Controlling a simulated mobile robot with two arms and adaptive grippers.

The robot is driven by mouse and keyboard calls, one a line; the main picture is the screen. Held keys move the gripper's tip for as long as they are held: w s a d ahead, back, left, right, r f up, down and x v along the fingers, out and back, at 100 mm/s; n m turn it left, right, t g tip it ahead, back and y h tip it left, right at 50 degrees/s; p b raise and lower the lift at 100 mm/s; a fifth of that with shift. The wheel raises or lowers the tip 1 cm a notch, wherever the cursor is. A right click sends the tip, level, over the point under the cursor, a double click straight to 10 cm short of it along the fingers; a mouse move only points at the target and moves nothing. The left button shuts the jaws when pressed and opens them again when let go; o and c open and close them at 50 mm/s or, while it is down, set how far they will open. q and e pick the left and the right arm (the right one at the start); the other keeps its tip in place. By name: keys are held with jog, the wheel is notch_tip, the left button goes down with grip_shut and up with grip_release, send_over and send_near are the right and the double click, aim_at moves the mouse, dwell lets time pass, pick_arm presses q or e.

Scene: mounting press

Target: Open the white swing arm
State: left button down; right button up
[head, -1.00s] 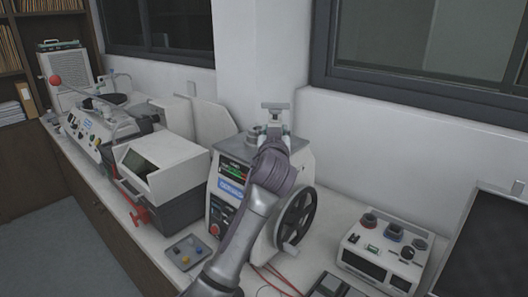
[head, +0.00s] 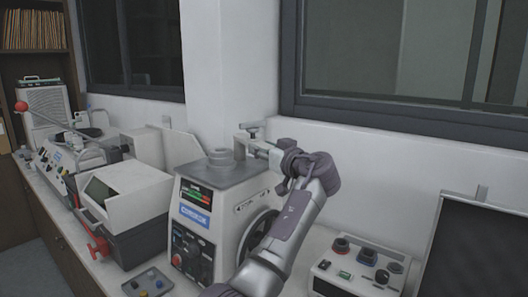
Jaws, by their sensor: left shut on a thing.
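The mounting press (head: 205,215) stands on the bench, a white and grey box with a blue label, a lit display and a dark handwheel. My left forearm covers part of the handwheel. My right gripper is not in view.
A white machine with a dark window (head: 128,190) stands left of the press. A small tray with coloured knobs (head: 148,284) lies in front. A control box (head: 362,262) and a dark panel (head: 475,255) are on the right. The wall and window are behind.

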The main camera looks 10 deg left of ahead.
pick_arm(q)
jog(key=shift+r, duration=0.1)
dwell(0.3)
jog(key=c, duration=0.6)
grip_release()
jog(key=shift+w+a, duration=0.1)
jog(key=shift+c, duration=0.2)
notch_tip(320, 180, up, 10)
jog(key=shift+f, duration=0.1)
